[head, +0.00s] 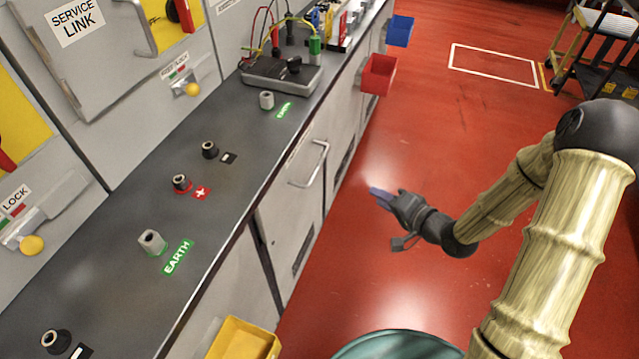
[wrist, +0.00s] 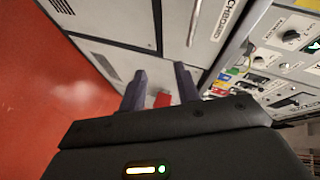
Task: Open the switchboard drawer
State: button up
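A pale grey front with a metal bar handle (head: 312,165) is below the dark worktop in the head view. My gripper (head: 377,196) is to the right of this handle, apart from it, over the red floor. In the wrist view my gripper (wrist: 160,80) has its two dark fingers apart with nothing held between them. A pale front with a label (wrist: 229,17) reading partly "CHBOARD" lies ahead, and a bar handle (wrist: 195,25) shows beside that label. The rest of the label is cut off. No gap shows around the labelled front.
A red bin (head: 378,74) and a blue bin (head: 400,30) hang on the bench side. A yellow bin (head: 243,340) is at the near end. Terminals and a meter (head: 281,73) stand on the worktop (head: 110,250). A trolley (head: 600,50) is at the back right. The red floor is mostly clear.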

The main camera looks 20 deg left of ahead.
aim_at(319, 164)
jog(key=f+m+y+b, duration=0.1)
jog(key=y, duration=0.1)
jog(key=s+a+m+y+b, duration=0.1)
jog(key=y+b, duration=0.1)
jog(key=s+a+f+m+t+y+b, duration=0.1)
jog(key=y, duration=0.1)
jog(key=shift+a+f+m+b, duration=0.25)
jog(key=shift+f+m+b, duration=0.05)
jog(key=shift+m+b, duration=0.1)
jog(key=shift+a, duration=0.1)
jog(key=b+x, duration=0.1)
jog(key=x, duration=1.6)
jog(key=shift+w+r+b, duration=0.1)
jog(key=shift+b, duration=0.3)
jog(key=shift+c, duration=0.4)
grip_shut()
